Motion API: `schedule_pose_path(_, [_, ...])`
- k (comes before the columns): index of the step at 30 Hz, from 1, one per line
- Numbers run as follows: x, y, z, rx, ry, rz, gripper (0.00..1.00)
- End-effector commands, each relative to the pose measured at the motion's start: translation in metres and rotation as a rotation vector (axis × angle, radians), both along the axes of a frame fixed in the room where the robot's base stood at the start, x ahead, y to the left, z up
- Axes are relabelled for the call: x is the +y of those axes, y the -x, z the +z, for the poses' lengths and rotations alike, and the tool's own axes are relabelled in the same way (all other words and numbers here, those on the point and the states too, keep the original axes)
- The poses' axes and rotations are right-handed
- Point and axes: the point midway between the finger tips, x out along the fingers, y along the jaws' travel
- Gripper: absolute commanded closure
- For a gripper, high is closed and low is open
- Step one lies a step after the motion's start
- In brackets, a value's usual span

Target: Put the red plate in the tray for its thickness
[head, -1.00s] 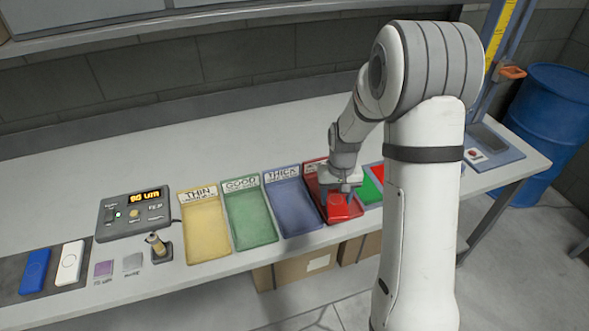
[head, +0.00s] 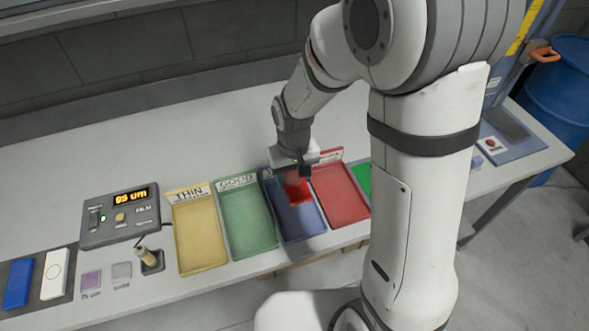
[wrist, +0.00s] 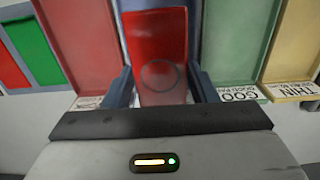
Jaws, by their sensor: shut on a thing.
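My gripper (head: 297,176) is shut on the red plate (head: 299,192), which also shows between the fingers in the wrist view (wrist: 156,60), with a faint ring on its face. The plate is over the blue tray (head: 302,226); I cannot tell whether it touches the tray floor. The blue tray's label is hidden behind my gripper; in the earlier head view it reads THICK. Left of it are the green GOOD tray (head: 246,222) and the yellow THIN tray (head: 200,236). The red tray (head: 343,197) to the right looks empty.
A grey film gauge (head: 120,216) with a lit display and a small probe in a stand (head: 150,258) are at the left. A blue plate (head: 18,283) and a white plate (head: 55,274) lie on a dark mat. A green piece (head: 363,179) shows right of the red tray.

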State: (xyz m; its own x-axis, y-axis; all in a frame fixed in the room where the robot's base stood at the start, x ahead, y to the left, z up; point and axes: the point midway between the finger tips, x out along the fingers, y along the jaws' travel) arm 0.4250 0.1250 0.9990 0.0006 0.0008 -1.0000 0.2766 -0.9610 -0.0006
Motion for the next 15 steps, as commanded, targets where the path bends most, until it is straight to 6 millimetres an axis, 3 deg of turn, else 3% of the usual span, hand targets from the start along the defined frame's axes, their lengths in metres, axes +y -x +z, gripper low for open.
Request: schedule_pose_path(15, [-0.001, 0.000, -0.072, 0.001, 0.000, -0.002, 0.75])
